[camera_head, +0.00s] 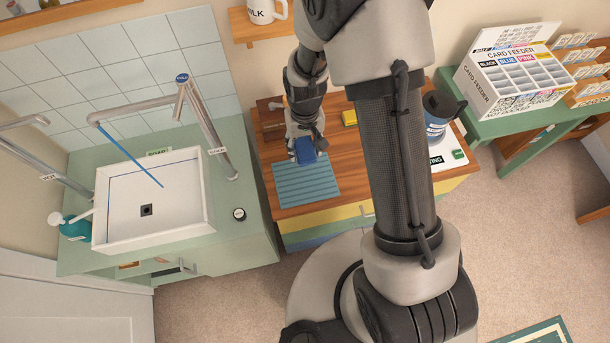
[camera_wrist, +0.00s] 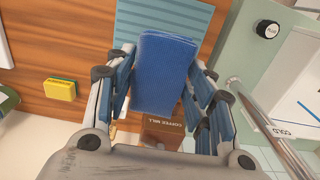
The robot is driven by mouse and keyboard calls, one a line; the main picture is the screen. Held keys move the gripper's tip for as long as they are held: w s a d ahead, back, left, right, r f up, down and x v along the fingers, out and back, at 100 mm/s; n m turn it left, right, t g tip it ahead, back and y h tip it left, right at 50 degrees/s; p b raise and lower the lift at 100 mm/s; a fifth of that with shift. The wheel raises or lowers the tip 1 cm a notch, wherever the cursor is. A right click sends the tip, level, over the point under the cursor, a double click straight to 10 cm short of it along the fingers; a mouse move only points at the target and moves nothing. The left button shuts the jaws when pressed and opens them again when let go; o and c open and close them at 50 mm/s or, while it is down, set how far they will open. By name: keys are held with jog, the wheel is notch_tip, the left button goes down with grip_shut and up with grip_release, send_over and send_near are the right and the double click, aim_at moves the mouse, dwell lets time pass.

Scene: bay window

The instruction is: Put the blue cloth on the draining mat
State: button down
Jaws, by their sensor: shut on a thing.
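My gripper (camera_head: 305,146) is shut on the blue cloth (camera_head: 305,151), a folded block of darker blue. In the wrist view the cloth (camera_wrist: 164,72) sits between the two fingers (camera_wrist: 160,95). The draining mat (camera_head: 306,186) is a ribbed teal-blue mat lying on the wooden counter. In the head view the cloth is at the mat's far edge and overlaps it in the picture. In the wrist view the mat (camera_wrist: 190,18) shows beyond the cloth. I cannot tell whether the cloth touches the mat.
A yellow sponge (camera_wrist: 60,89) lies on the wooden counter (camera_head: 340,170). A box labelled coffee mill (camera_head: 271,118) stands behind the gripper. A white sink (camera_head: 150,240) with metal pipes is at left. A blue jug (camera_head: 437,120) stands at the counter's right. Bare wood lies right of the mat.

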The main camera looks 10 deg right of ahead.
aim_at(305, 179)
notch_tip(305, 179, down, 18)
jog(key=b, duration=0.4)
jog(key=shift+r, duration=0.2)
jog(key=shift+f, duration=0.2)
jog(key=c, duration=0.7)
grip_release()
jog(key=shift+c, duration=0.2)
